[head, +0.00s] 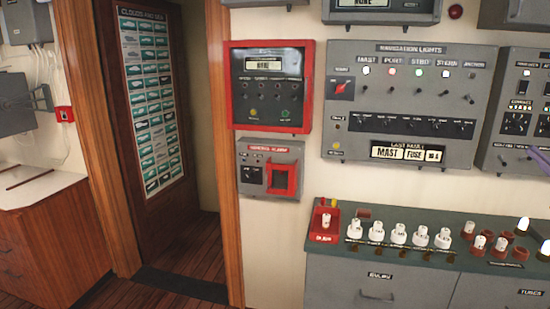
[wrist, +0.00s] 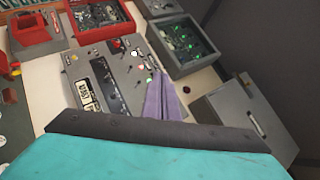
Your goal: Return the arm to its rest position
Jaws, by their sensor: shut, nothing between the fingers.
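My gripper shows in the wrist view as two purple fingers (wrist: 163,98), pressed together with nothing between them. They appear in front of the navigation lights panel (wrist: 122,72); I cannot tell the exact gap to the wall. In the head view only a small purple tip of my gripper (head: 538,156) shows at the right edge, in front of the panel at far right. The rest of my arm is outside the head view.
The navigation lights panel also shows in the head view (head: 380,130), with several lamps lit. A red-framed panel (head: 271,130) hangs left of it, above a general alarm box (head: 270,190). Below, a counter (head: 400,212) holds bulbs in sockets. A doorway (head: 190,235) opens at left.

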